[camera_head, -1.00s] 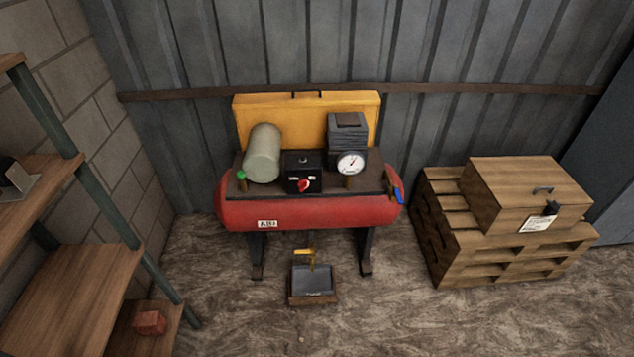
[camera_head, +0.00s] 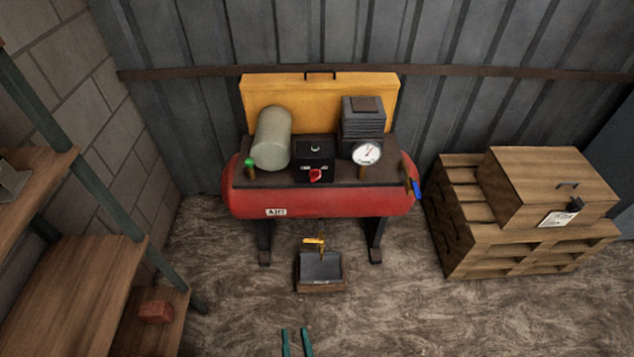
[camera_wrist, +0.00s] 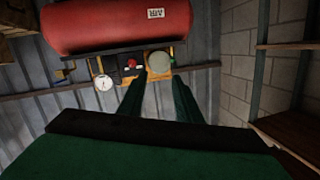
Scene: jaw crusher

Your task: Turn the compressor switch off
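The compressor (camera_head: 330,203) is a red tank on dark legs against the metal wall. A black switch box (camera_head: 314,153) with a red knob (camera_head: 315,176) sits on its top plate, between a grey cylinder and a round gauge (camera_head: 367,153). My gripper (camera_head: 297,343) shows two green fingertips at the bottom edge of the head view, apart from each other and well short of the compressor. In the wrist view, which looks upside down, the fingers (camera_wrist: 161,85) are apart with nothing between them. The red knob (camera_wrist: 132,63) shows just left of the fingertips there.
A small dark tray (camera_head: 320,268) lies on the floor below a yellow-handled valve (camera_head: 315,240). Wooden shelves (camera_head: 75,290) stand at left, holding a red brick (camera_head: 156,312). A wooden crate (camera_head: 548,187) on pallets stands at right. The floor before the compressor is otherwise open.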

